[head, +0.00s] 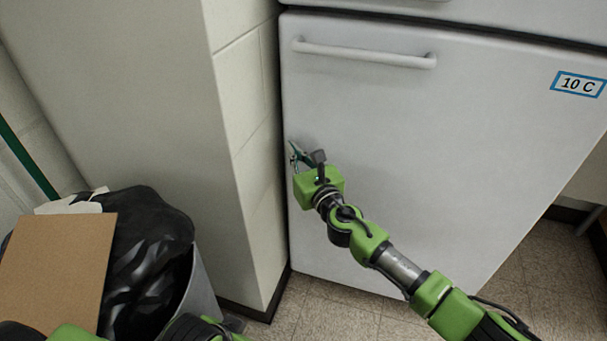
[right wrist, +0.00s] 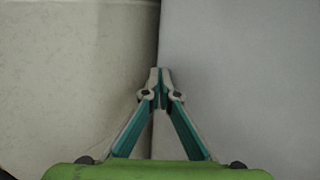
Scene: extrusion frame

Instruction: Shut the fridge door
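The white fridge door (head: 400,150) fills the middle and right of the head view, with a horizontal bar handle (head: 365,53) near its top and a "10 C" label. It looks flush or nearly flush with the fridge; I cannot tell whether a small gap remains. My right gripper (head: 296,153) is at the door's left edge, beside the wall corner. In the right wrist view its fingertips (right wrist: 160,76) meet, with nothing visible between them, over the dark line between wall and door. Whether they touch the door is unclear. My left gripper is not visible.
A pale wall column (head: 245,120) stands close along the door's left side. A bin with a black bag (head: 150,250) and a cardboard sheet (head: 60,265) stands at lower left. Tiled floor (head: 340,318) shows below the door and at right.

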